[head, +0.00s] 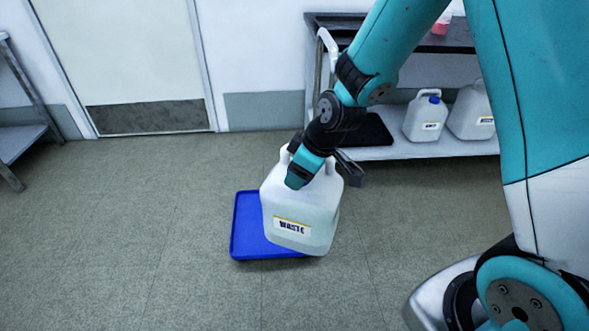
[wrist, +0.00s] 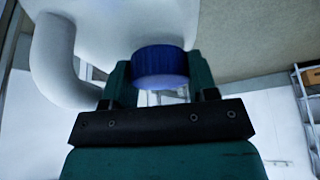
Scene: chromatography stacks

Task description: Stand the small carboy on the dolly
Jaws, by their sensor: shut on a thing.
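A white carboy (head: 298,205) with a WASTE label hangs from my gripper (head: 308,165), a little tilted. In the wrist view its blue cap (wrist: 160,66) sits between the two fingers, which are shut at the neck, and its handle curves down at the left. A flat blue platform with a raised rim (head: 238,240), which looks like the dolly, lies on the floor behind and left of the carboy in the picture. The carboy covers its right part. Its wheels do not show. I cannot tell how high the carboy is above it.
A grey shelf unit (head: 370,153) stands at the back right. A blue-capped carboy (head: 425,117), another carboy (head: 470,112) and a black mat (head: 366,132) are on its lower shelf. A second rack (head: 22,140) stands at the left. The floor around the blue platform is clear.

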